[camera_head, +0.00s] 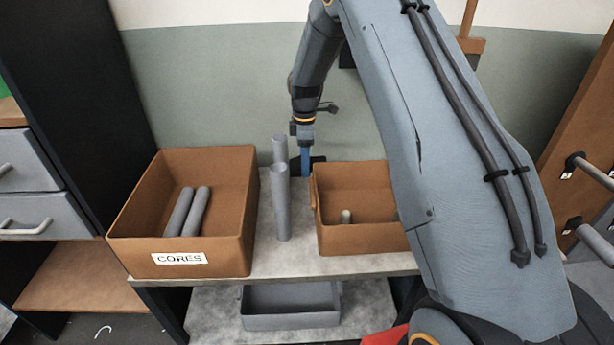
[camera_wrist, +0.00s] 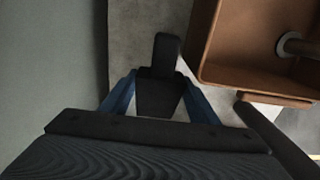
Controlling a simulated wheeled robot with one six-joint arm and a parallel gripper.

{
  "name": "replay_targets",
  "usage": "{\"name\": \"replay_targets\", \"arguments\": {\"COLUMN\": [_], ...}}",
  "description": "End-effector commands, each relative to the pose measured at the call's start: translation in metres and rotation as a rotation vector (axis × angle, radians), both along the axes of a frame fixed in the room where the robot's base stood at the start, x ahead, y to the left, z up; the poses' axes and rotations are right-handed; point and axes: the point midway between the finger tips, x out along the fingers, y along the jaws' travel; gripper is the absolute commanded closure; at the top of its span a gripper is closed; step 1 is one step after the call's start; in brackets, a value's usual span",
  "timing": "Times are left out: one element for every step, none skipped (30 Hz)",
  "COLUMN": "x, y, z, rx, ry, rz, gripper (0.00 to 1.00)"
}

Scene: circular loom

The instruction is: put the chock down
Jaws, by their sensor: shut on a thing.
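The chock is a black block with a narrower raised part. In the wrist view the chock (camera_wrist: 165,55) sits between the blue fingers of my gripper (camera_wrist: 158,92), which is shut on it. In the head view my gripper (camera_head: 306,160) points down at the back of the table, behind the upright grey tubes and left of the smaller brown bin. Dark parts of the chock (camera_head: 318,160) show beside the blue finger there. I cannot tell whether its underside touches the tabletop.
The brown CORES bin (camera_head: 249,225) stands left with two grey tubes inside. Two grey tubes (camera_head: 282,205) stand upright mid-table. The smaller brown bin (camera_head: 360,240) is right, close to my gripper; it also shows in the wrist view (camera_wrist: 225,55). The wall (camera_head: 220,90) is close behind.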

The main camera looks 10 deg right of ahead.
Motion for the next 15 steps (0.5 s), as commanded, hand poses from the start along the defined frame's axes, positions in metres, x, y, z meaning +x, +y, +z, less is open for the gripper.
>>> {"name": "replay_targets", "arguments": {"x": [0.000,0.000,0.000,0.000,0.000,0.001,0.001,0.000,0.000,0.000,-0.001,-0.001,-0.001,0.000,0.000], "y": [0.000,0.000,-0.001,-0.001,-0.001,-0.001,-0.001,-0.001,-0.001,-0.001,-0.001,-0.001,-0.001,-0.001,-0.001], "z": [-0.007,-0.010,-0.014,-0.016,-0.018,-0.020,-0.021,-0.023,-0.026,-0.029,-0.033,-0.039,-0.043,-0.047,-0.053], "rx": [0.000,0.000,0.000,0.000,0.000,0.000,0.000,0.000,0.000,0.000,0.000,0.000,0.000,0.000,0.000], "ry": [0.001,0.001,0.000,0.000,-0.001,-0.001,-0.001,-0.001,0.000,0.000,0.001,0.002,0.002,0.001,0.001], "rz": [0.000,0.000,-0.001,-0.001,-0.001,-0.001,-0.001,-0.001,-0.001,-0.001,-0.001,-0.001,-0.001,-0.001,-0.002], "gripper": [0.78,0.78,0.78,0.78,0.78,0.78,0.78,0.78,0.78,0.78,0.78,0.78,0.78,0.78,0.78]}}
